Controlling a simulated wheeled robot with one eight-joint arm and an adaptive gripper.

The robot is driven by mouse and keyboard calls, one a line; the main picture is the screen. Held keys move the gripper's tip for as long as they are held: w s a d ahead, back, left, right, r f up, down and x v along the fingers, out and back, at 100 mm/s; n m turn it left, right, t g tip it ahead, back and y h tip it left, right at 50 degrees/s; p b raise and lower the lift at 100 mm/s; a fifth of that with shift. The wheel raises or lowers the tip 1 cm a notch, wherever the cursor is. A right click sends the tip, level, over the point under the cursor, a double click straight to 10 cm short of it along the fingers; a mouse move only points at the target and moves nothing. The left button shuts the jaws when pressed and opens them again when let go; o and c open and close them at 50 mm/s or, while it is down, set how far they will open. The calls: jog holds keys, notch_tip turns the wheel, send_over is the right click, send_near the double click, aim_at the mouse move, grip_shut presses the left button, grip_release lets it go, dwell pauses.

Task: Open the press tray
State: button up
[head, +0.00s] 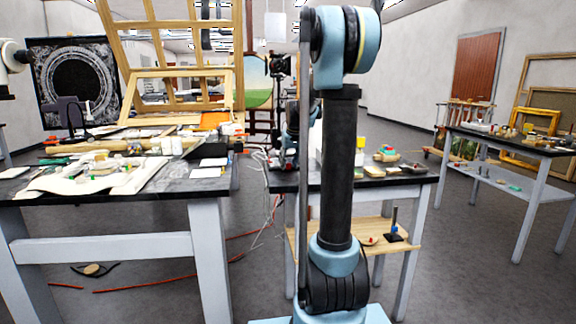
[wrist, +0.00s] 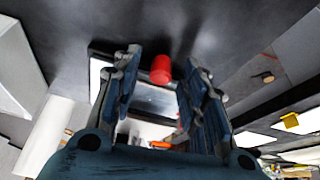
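In the wrist view my gripper (wrist: 161,60) is open, with its two blue-grey fingers apart. A red cylindrical knob (wrist: 161,69) shows between the fingertips. I cannot tell whether either finger touches it. Behind the knob is a dark-edged piece with a pale face (wrist: 151,96), which may be the press tray; the fingers hide much of it, and I cannot tell whether it is open. In the head view my own arm stands in front of the middle table and hides the press area. My gripper cannot be made out clearly there.
The middle table (head: 404,181) carries small items on its right and has a wooden lower shelf (head: 374,232). A cluttered table (head: 177,184) stands at left, another table (head: 497,143) at right. Red cable (head: 150,289) lies on the floor. Floor between the middle and right tables is clear.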

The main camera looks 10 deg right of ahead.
jog(key=shift+f, duration=0.1)
grip_shut()
jog(key=s, duration=0.8)
jog(key=shift+s, duration=0.4)
grip_release()
jog(key=v, duration=1.2)
